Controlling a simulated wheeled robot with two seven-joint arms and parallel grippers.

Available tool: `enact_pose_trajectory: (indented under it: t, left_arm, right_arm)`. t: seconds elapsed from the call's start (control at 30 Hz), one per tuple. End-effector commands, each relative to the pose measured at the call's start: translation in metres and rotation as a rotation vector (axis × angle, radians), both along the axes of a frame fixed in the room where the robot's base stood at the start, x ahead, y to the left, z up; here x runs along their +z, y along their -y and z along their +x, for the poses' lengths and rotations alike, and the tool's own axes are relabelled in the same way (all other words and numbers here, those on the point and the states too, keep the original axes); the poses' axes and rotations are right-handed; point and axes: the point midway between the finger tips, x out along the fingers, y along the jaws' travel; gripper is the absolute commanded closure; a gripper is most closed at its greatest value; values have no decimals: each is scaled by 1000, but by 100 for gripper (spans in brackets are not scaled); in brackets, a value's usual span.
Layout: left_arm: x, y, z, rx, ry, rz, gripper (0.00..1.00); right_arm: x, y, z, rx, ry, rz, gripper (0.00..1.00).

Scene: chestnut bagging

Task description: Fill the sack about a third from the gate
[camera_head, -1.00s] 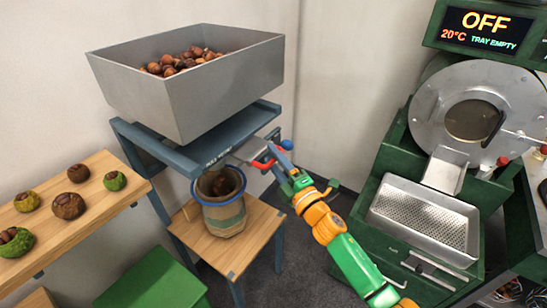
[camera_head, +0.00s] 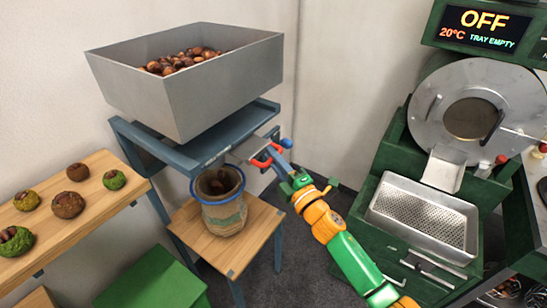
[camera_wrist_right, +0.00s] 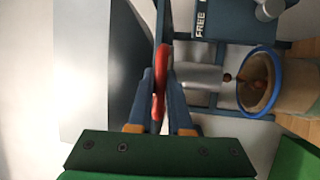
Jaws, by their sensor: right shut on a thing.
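The sack (camera_head: 224,214) is a tan cloth bag with a blue rim, standing open on a wooden shelf under the hopper (camera_head: 190,95). A few brown chestnuts (camera_head: 218,186) show inside it; the exact level is hard to judge. The gate's red handle (camera_head: 261,158) is at the hopper stand's front right, beside the grey chute. My right gripper (camera_head: 274,154) is shut on this red handle. The wrist view shows the handle (camera_wrist_right: 161,85) between the fingers, the sack (camera_wrist_right: 285,82) at right, and chestnuts (camera_wrist_right: 240,80) at its mouth. My left gripper is out of view.
Chestnuts (camera_head: 185,62) lie in the hopper. A wooden bench (camera_head: 95,185) at left holds several chestnuts and husks. A green stool (camera_head: 150,280) stands in front. At right is the green roaster with a perforated tray (camera_head: 420,215), its display reading OFF.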

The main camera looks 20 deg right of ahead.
Motion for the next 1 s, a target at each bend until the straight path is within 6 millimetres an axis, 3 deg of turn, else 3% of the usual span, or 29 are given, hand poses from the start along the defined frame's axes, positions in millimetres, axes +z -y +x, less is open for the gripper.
enact_pose_trajectory:
  t: [0.8, 1.0]
  left_arm:
    - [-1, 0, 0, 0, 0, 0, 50]
    - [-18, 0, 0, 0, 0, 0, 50]
  right_arm:
    - [-1, 0, 0, -1, -2, 0, 100]
    - [-5, -16, 22, -1, 1, 4, 100]
